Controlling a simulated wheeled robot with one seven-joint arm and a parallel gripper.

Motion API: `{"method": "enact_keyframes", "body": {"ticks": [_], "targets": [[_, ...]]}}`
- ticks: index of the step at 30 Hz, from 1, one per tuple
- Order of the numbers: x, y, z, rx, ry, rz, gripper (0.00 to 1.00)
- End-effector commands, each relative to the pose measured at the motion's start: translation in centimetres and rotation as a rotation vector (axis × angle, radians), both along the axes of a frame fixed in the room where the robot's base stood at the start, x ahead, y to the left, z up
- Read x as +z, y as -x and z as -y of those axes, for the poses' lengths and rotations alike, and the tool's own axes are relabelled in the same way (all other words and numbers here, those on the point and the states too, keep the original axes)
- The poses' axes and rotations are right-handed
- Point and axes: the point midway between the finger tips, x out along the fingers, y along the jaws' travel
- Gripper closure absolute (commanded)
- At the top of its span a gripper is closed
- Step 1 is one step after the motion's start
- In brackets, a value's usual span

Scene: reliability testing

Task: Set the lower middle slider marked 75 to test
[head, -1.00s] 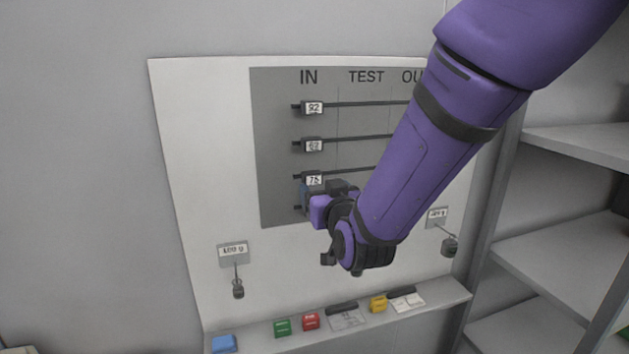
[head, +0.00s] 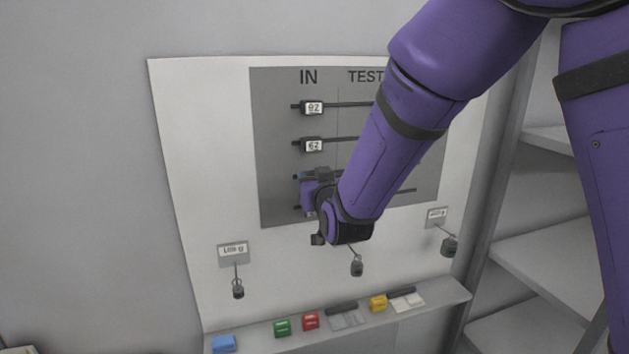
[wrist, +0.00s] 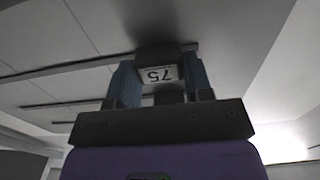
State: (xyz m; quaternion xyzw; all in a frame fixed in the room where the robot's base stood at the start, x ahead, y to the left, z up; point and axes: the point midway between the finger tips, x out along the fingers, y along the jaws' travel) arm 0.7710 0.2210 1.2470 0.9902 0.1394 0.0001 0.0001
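The slider marked 75 is a dark block with a white label (wrist: 160,74). In the wrist view it sits between the two blue fingers of my gripper (wrist: 160,85). One finger is on each side, close against the block; I cannot tell whether both press on it. In the head view my gripper (head: 307,184) is at the third track, under the IN heading, and hides the 75 label. The TEST heading (head: 364,76) stands over the column to the right, partly crossed by my arm.
The sliders marked 92 (head: 313,107) and 62 (head: 313,145) sit above, under IN. A lowest track is mostly behind my gripper. Tagged hanging locks flank the panel below. A ledge (head: 250,342) holds several coloured blocks. Grey shelves (head: 560,250) stand at the right.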

Motion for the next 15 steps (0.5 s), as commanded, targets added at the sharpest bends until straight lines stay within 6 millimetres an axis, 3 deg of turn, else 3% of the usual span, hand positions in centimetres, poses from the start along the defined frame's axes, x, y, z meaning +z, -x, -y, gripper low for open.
{"method": "enact_keyframes", "body": {"ticks": [1,3,8,15], "targets": [[0.0,0.0,0.0,0.000,0.000,0.000,0.80],[0.0,0.0,0.0,0.000,0.000,0.000,0.96],[0.0,-0.2,0.6,-0.002,0.001,0.000,0.96],[0.0,-1.3,4.4,-0.005,0.000,0.000,0.96]]}}
